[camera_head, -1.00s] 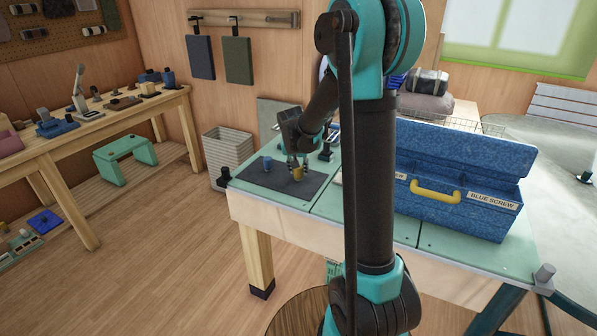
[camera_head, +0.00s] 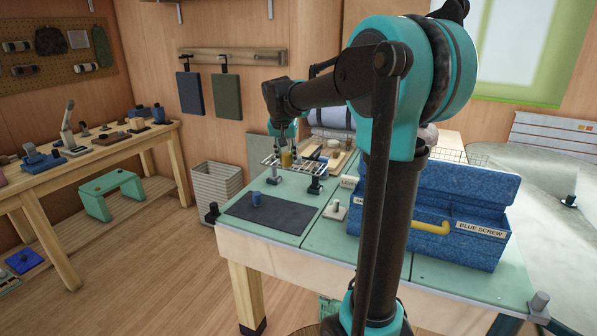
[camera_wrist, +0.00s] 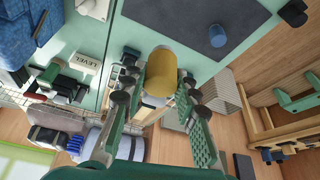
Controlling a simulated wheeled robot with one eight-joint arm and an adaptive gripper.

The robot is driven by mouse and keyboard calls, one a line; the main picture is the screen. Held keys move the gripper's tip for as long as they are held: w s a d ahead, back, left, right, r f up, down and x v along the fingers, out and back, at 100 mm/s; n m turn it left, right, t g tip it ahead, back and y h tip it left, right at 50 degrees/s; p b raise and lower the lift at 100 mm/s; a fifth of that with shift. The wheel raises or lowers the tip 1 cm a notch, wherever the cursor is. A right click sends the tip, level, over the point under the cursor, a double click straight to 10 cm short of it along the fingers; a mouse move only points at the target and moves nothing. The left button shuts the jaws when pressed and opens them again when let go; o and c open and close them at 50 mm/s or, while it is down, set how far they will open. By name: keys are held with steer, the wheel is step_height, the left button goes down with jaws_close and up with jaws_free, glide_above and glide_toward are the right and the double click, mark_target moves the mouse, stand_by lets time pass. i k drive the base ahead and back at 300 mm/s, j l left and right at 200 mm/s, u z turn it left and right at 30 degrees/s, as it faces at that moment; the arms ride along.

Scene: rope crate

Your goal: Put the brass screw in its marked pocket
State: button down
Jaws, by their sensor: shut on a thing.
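The brass screw (camera_head: 287,158) is a short yellow-brown cylinder, held between the fingers of my gripper (camera_head: 287,150) above the back of the green bench. In the wrist view the brass screw (camera_wrist: 160,77) sits between the two fingertips of my gripper (camera_wrist: 155,95). The blue toolbox (camera_head: 470,215) stands open at the right of the bench. Its front label reads "BLUE SCREW". A second label is partly hidden behind my arm, and the pockets inside cannot be made out.
A small blue cylinder (camera_head: 257,199) stands on the dark mat (camera_head: 272,214). A wire rack (camera_head: 283,166) and small tools stand at the back of the bench. A pale bin (camera_head: 214,189) stands on the floor behind it. Much of the mat is bare.

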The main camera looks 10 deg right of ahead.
mark_target(256, 195)
steer(key=k+l, duration=0.1)
steer(key=l, duration=0.25)
steer(key=k+l, duration=0.15)
steer(key=l, duration=0.15)
steer(key=k+l, duration=0.1)
steer(key=l, duration=0.25)
steer(key=k+l, duration=0.15)
steer(key=l, duration=0.2)
